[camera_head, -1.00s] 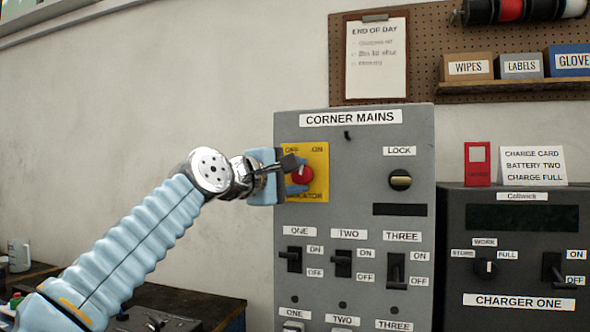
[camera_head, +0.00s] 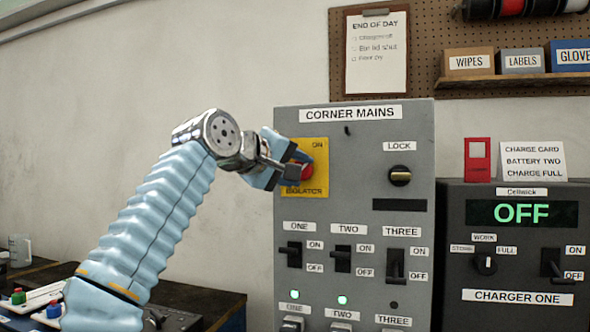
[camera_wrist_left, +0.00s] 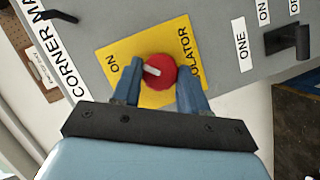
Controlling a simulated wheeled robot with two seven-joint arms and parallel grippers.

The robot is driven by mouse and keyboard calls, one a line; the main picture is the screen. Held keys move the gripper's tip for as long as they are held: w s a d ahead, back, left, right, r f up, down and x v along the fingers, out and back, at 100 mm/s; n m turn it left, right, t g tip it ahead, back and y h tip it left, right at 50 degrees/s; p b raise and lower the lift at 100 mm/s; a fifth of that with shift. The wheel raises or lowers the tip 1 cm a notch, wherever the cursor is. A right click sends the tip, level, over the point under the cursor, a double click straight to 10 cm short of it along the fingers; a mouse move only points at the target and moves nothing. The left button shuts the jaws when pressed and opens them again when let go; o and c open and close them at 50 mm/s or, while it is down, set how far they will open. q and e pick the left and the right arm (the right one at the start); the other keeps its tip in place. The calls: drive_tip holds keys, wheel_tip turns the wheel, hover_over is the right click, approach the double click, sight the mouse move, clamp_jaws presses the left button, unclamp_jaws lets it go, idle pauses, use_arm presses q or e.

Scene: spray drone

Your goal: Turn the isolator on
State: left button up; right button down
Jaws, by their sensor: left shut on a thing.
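The isolator is a red rotary knob (camera_head: 308,172) on a yellow plate (camera_head: 318,186) at the upper left of the grey CORNER MAINS panel (camera_head: 350,215). My left gripper (camera_head: 297,165) is at the knob, with its blue fingers on either side of it. In the left wrist view the red knob (camera_wrist_left: 160,72) with its white pointer line sits between the fingertips (camera_wrist_left: 160,88). The gripper is shut on the knob and tilted. In the head view it hides the OFF label and part of the knob. My right gripper is not in view.
Below the isolator are switches ONE (camera_head: 291,254), TWO (camera_head: 342,258) and THREE (camera_head: 396,265). Green lamps are lit under ONE and TWO. The LOCK key switch (camera_head: 400,177) is to the right. The charger (camera_head: 515,240) displays OFF. Wall space left of the panel is clear.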

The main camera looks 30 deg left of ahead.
use_arm(q)
drive_tip(key=shift+f, duration=0.1)
drive_tip(key=o, duration=1.1)
drive_tip(key=shift+c, duration=0.2)
drive_tip(key=v, duration=1.3)
drive_tip(key=shift+s+r+b, duration=0.2)
drive_tip(key=shift+s+b, duration=0.1)
drive_tip(key=shift+s, duration=0.05)
